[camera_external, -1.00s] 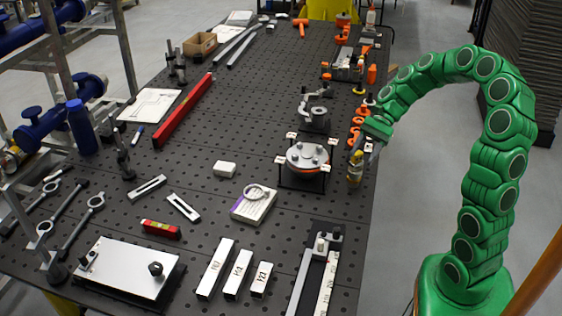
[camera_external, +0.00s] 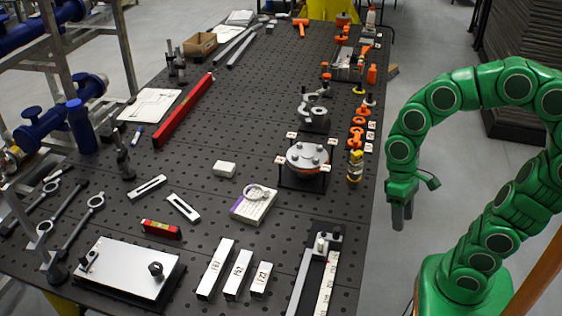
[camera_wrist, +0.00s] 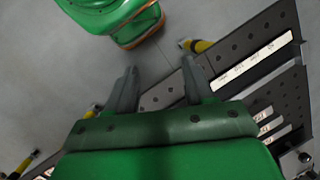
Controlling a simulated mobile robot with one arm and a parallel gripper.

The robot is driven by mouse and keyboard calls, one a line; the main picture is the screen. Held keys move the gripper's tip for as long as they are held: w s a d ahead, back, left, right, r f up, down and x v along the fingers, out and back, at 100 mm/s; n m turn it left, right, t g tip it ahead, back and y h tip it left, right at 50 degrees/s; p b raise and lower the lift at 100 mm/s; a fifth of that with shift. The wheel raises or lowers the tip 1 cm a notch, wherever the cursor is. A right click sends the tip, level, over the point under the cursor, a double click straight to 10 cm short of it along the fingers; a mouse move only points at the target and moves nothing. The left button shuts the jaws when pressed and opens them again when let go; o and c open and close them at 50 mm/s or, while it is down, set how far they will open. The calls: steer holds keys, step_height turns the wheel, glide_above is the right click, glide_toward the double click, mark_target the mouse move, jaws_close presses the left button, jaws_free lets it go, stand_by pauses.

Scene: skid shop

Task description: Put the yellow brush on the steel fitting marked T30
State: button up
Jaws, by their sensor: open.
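A small upright yellow-and-dark object (camera_external: 355,168) stands near the right edge of the table, beside the orange flanged piece; it may be the yellow brush, but it is too small to be sure. A grey metal fitting (camera_external: 314,112) stands farther back in the middle right. I cannot read a T30 mark on any fitting. My gripper (camera_external: 402,214) hangs fingers down, off the table's right edge, apart from the yellow object. In the wrist view its two fingers (camera_wrist: 158,88) are spread with nothing between them.
Small orange parts (camera_external: 357,136) with white labels line the right edge. Labelled metal bars (camera_external: 238,275) and a long fixture (camera_external: 318,270) lie at the front. The table's middle (camera_external: 250,120) is mostly clear.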

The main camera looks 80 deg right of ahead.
steer(key=s+n+h, duration=0.2)
steer(key=s+n, duration=0.2)
steer(key=s, duration=0.2)
steer(key=shift+f+n+h, duration=0.25)
steer(key=shift+n+h, duration=0.05)
steer(key=shift+h, duration=0.1)
stand_by(0.8)
